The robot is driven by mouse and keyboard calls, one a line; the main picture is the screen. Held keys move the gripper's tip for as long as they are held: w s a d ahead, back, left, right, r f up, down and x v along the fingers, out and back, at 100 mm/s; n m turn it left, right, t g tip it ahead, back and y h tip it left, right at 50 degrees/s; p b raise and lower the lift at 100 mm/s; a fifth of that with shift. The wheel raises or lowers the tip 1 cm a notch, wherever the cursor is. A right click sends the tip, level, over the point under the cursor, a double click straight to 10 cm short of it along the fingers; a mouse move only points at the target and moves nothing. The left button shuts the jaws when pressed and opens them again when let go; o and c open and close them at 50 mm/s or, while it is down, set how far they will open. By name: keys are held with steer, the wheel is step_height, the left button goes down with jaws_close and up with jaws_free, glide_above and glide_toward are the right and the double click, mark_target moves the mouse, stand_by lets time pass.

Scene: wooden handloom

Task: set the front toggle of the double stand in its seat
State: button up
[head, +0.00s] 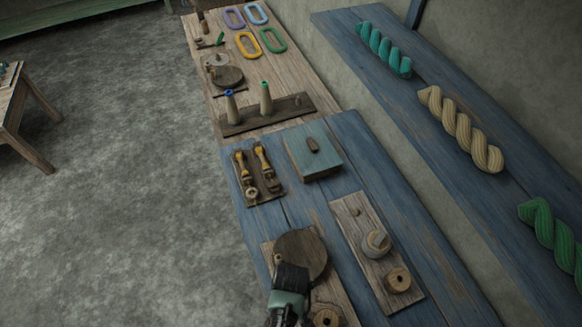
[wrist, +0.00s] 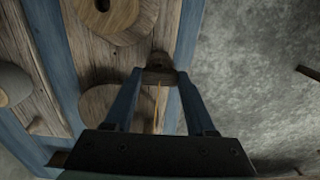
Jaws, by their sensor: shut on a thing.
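My gripper (head: 290,280) is low over the front plank of the blue table in the head view, where its body hides the fingertips. In the wrist view my gripper (wrist: 160,78) is shut on a small dark-brown wooden piece, apparently the toggle (wrist: 160,73). A thin tan strip shows below it between the fingers. Beneath is the wooden plank (wrist: 146,55) with a round dark disc (head: 302,250) and a holed spool (head: 326,318). I cannot tell whether the piece touches the plank. The seat is not clearly visible, and I cannot tell for certain which board is the double stand.
A neighbouring board (head: 349,212) carries a rounded knob (head: 376,243) and a spool (head: 397,280). A dark board with two yellow-marked tools (head: 262,160) and a blue-green box (head: 310,158) stand farther back. Open floor (head: 130,220) lies left.

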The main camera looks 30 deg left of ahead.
steer(key=shift+f, duration=0.4)
steer(key=o, duration=1.4)
steer(key=shift+r, duration=0.15)
step_height(320, 180, up, 13)
steer(key=shift+f+b, duration=0.1)
steer(key=shift+b, duration=0.3)
